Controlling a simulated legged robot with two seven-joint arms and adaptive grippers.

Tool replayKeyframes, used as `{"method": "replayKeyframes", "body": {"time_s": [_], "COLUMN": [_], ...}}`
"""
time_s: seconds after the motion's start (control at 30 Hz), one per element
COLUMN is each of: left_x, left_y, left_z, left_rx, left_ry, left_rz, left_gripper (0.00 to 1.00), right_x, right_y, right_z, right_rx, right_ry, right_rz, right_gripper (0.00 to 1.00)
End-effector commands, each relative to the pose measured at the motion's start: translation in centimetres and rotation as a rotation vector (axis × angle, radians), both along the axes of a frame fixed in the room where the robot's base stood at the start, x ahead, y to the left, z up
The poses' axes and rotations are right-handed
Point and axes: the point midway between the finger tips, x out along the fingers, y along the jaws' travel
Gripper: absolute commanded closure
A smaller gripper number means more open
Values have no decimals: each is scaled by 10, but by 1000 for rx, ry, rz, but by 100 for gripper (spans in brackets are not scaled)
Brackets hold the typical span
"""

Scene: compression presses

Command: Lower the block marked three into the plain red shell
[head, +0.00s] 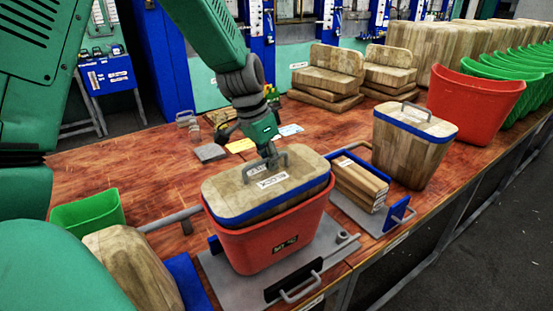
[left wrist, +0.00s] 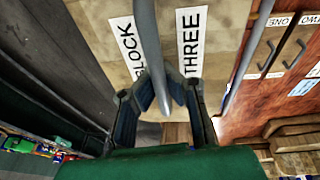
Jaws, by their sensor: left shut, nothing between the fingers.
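The wooden block marked three (head: 228,190) has a blue band and a grey handle on top. It sits in a red shell (head: 250,250) at the front middle, its top and band standing above the rim. The shell bears a small dark label. In the left wrist view the block's top (left wrist: 225,30) reads BLOCK and THREE. My left gripper (head: 272,158) is at the handle, its fingertips (left wrist: 166,98) beside the bar, shut with nothing held. How deep the block sits inside is hidden. My right gripper is not in view.
Another red shell (head: 472,98), with no label seen, stands at the back right beside green shells (head: 520,70). A green bin (head: 88,212) is at left.

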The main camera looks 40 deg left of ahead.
Motion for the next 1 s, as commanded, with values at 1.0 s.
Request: {"method": "replayKeyframes", "body": {"time_s": [1.0], "left_x": [2], "left_y": [-3], "left_z": [-2], "left_rx": [4], "left_ry": [-5], "left_rz": [1], "left_gripper": [71], "right_x": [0], "right_y": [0], "right_z": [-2], "right_rx": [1], "right_ry": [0], "right_rz": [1], "right_gripper": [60]}}
